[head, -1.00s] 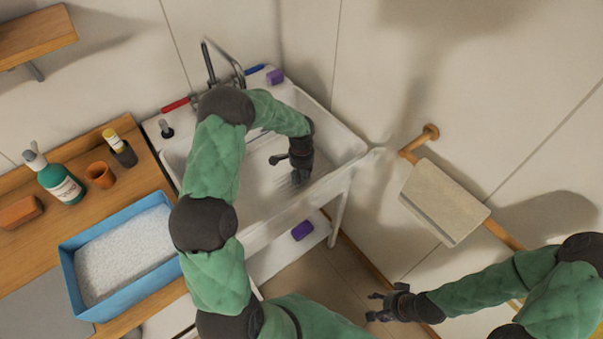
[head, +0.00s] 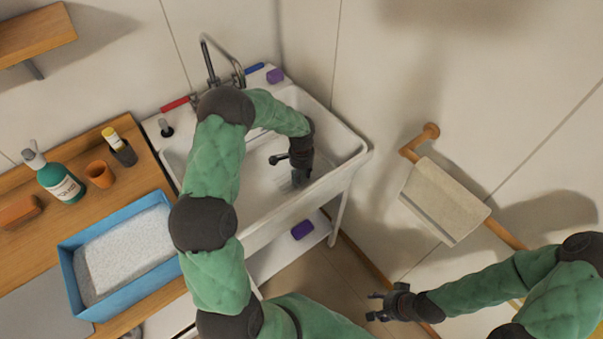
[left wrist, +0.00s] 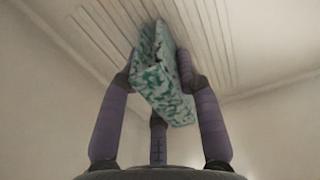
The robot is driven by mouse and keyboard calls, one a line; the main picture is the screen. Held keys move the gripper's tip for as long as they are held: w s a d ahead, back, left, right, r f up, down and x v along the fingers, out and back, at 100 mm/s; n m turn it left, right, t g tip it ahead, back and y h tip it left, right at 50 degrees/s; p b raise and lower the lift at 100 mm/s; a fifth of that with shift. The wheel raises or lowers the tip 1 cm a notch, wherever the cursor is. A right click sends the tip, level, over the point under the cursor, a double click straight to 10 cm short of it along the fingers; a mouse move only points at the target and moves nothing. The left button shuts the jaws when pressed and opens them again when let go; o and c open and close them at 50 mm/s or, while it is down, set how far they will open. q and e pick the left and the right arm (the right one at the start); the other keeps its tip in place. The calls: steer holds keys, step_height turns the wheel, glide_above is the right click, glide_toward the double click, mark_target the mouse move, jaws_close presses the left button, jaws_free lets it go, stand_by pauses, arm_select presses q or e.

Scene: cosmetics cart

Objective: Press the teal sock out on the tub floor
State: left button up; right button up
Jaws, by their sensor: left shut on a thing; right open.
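The tub (head: 335,150) is a white basin on legs, with a ribbed floor. My left gripper (head: 298,177) reaches down inside it. In the left wrist view my left gripper (left wrist: 158,88) is shut on the teal sock (left wrist: 165,85), a folded, mottled teal-and-white cloth. The sock is held between the fingers close to the ribbed tub floor (left wrist: 100,35); I cannot tell whether it touches. The sock is hidden behind the gripper in the head view. My right gripper (head: 378,305) is open and empty, out in front of the tub, low at the right.
A faucet (head: 212,60) stands at the tub's back edge, with red (head: 175,104) and blue (head: 255,68) handles. A blue tray (head: 75,275) of white grains sits on the wooden counter at left. A towel (head: 445,203) hangs on a wall rail at right. A purple block (head: 302,230) lies below the tub.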

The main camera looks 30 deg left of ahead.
arm_select(q)
steer(key=shift+s+d+f, duration=0.1)
steer(key=shift+s+f, duration=0.1)
steer(key=shift+f, duration=0.05)
stand_by(1.2)
steer(key=shift+w+r, duration=0.1)
stand_by(2.4)
steer(key=shift+w+r+p, duration=0.1)
steer(key=shift+r+p, duration=0.3)
steer(key=shift+r, duration=0.35)
step_height(320, 180, up, 14)
steer(key=p, duration=0.8)
steer(key=shift+f+p, duration=0.15)
steer(key=shift+p, duration=0.2)
